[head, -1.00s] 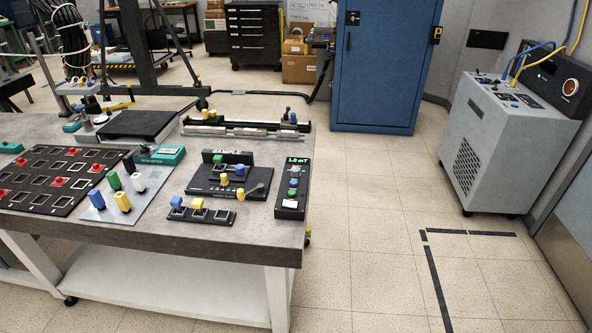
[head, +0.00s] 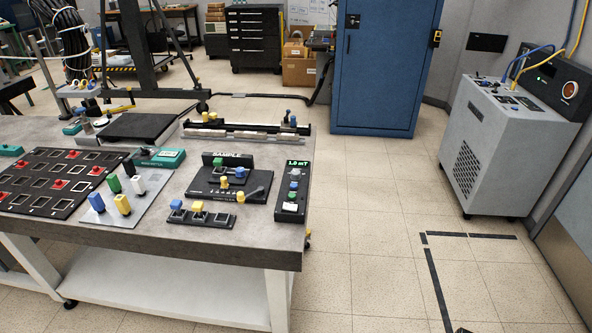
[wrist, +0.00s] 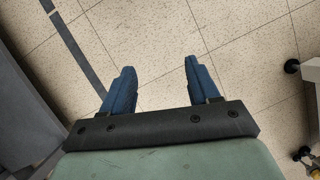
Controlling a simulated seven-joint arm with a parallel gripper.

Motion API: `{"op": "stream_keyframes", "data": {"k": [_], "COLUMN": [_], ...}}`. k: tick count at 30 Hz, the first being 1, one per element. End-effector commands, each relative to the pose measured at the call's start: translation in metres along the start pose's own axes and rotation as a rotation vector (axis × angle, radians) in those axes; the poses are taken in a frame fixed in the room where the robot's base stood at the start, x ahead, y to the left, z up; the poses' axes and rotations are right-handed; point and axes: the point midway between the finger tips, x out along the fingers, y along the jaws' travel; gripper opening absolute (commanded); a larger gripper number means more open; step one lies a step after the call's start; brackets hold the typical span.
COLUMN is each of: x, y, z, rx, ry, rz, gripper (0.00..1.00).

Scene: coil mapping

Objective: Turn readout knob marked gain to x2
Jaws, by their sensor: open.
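The black readout box (head: 293,193) stands at the right end of the bench and shows "1.0 mT" in green.
Left of the readout are the black sample fixture (head: 204,186) and a dark strip with coloured knobs (head: 201,216). The grey bench top (head: 230,238) is clear at its front edge. A blue cabinet (head: 380,70) and a grey wheeled unit (head: 500,150) stand beyond open floor.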

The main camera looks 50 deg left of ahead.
Motion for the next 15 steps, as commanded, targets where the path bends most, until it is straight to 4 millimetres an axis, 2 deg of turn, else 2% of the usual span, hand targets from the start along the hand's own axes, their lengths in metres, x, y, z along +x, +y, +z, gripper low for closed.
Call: {"op": "stream_keyframes", "data": {"k": [1, 6, 11, 15], "x": [-0.017, -0.072, -0.129, -0.181], "y": [-0.01, -0.051, -0.099, -0.149], "z": [-0.025, -0.079, -0.124, -0.156], "rx": [-0.035, -0.145, -0.25, -0.343], "ry": [0.016, 0.052, 0.087, 0.116], "rz": [0.013, 0.049, 0.081, 0.108], "gripper": [0.6, 0.6, 0.6, 0.6]}}
